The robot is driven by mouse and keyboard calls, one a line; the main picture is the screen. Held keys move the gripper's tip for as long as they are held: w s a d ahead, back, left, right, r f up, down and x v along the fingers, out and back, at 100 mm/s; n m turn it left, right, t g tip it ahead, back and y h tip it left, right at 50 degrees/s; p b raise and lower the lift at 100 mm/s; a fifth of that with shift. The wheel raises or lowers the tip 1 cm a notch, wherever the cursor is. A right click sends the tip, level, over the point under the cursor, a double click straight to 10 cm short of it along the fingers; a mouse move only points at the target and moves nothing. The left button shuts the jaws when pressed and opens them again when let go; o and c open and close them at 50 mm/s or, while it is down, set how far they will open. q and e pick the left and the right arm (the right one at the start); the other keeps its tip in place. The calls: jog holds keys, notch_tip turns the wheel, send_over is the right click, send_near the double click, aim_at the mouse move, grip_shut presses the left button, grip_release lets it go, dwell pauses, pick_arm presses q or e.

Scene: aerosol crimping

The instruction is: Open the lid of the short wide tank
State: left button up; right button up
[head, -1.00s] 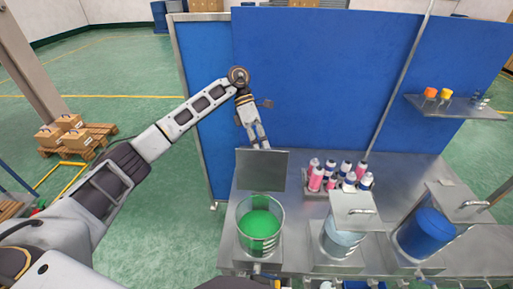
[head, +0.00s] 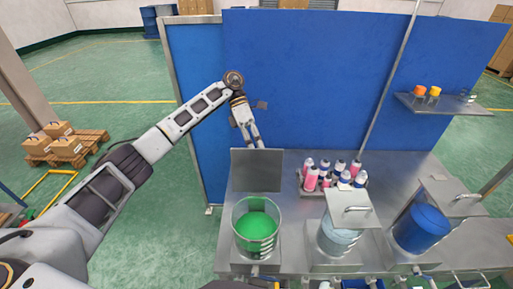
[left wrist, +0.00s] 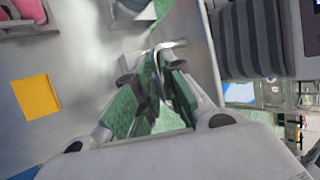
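The wide glass tank with green liquid (head: 257,232) stands at the left of the metal bench in the head view. Its grey square lid (head: 257,170) stands nearly upright at the tank's back edge, and the tank's mouth is uncovered. My left gripper (head: 252,138) points down behind the lid, its fingertips close to the lid's top edge. In the left wrist view its fingers (left wrist: 150,80) are near each other beside a curved metal handle (left wrist: 168,46). I cannot tell whether they grip it. My right gripper is out of view.
A blue panel (head: 310,80) rises behind the bench. A small shelf (head: 445,104) hangs at right.

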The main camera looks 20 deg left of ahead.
pick_arm(q)
jog(key=o, duration=0.4)
jog(key=shift+w+a+f, duration=0.1)
jog(key=shift+a+f, duration=0.15)
jog(key=shift+f, duration=0.5)
jog(key=shift+d+r, duration=0.1)
jog(key=shift+r, duration=0.1)
jog(key=shift+v, duration=6.05)
jog(key=shift+r, duration=0.15)
